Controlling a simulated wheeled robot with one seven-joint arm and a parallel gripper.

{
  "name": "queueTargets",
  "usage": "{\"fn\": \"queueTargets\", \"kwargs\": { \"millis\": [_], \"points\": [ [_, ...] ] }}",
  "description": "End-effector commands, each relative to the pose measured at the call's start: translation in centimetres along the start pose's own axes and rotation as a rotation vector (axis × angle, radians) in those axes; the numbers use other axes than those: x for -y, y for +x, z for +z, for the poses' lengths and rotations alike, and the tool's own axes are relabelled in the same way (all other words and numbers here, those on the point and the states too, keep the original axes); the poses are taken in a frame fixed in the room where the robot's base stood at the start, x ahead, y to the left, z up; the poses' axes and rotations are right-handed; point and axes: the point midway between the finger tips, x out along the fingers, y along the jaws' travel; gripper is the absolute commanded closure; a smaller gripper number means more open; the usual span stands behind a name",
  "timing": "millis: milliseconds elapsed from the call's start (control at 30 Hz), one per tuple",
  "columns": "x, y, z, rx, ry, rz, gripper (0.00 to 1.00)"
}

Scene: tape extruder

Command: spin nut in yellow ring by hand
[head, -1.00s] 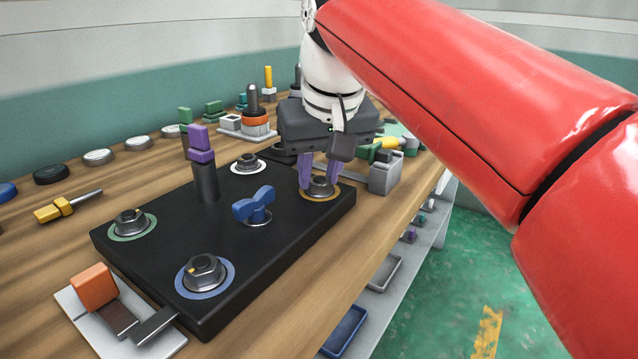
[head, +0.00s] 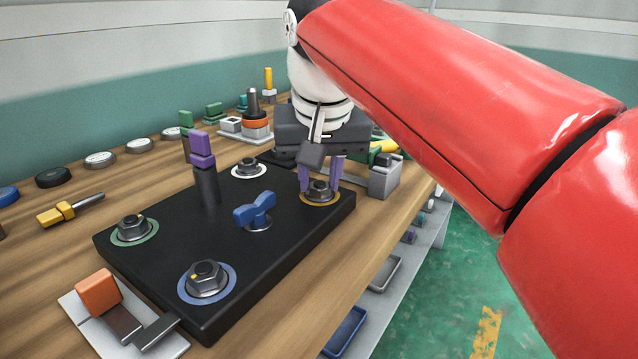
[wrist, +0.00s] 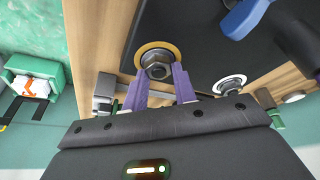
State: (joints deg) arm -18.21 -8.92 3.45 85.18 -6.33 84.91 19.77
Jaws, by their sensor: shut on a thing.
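The nut (head: 319,187) sits in the yellow ring (head: 322,201) at the right corner of the black plate (head: 150,262). My gripper (head: 320,184) points down over it with its purple fingers shut on the nut, one on either side. In the wrist view the nut (wrist: 157,68) shows between the fingertips (wrist: 158,78), inside the yellow ring (wrist: 160,45). The nut's far side is hidden in the head view by the fingers.
Other nuts sit in a blue ring (head: 207,283), a green ring (head: 134,231) and a white ring (head: 248,169). A blue wing knob (head: 255,211) and a purple-topped post (head: 203,165) rise from the plate. A grey block (head: 384,180) stands close to the right of my gripper.

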Motion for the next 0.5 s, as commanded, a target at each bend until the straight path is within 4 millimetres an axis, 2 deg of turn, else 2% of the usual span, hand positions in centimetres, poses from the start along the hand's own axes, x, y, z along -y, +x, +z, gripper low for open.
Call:
{"fn": "queueTargets", "kwargs": {
  "millis": [267,500],
  "points": [
    [0.03,-0.08,-0.03,-0.002,0.011,0.002,1.0],
    [0.03,-0.24,-0.08,-0.001,0.186,0.068,1.0]
  ]
}}
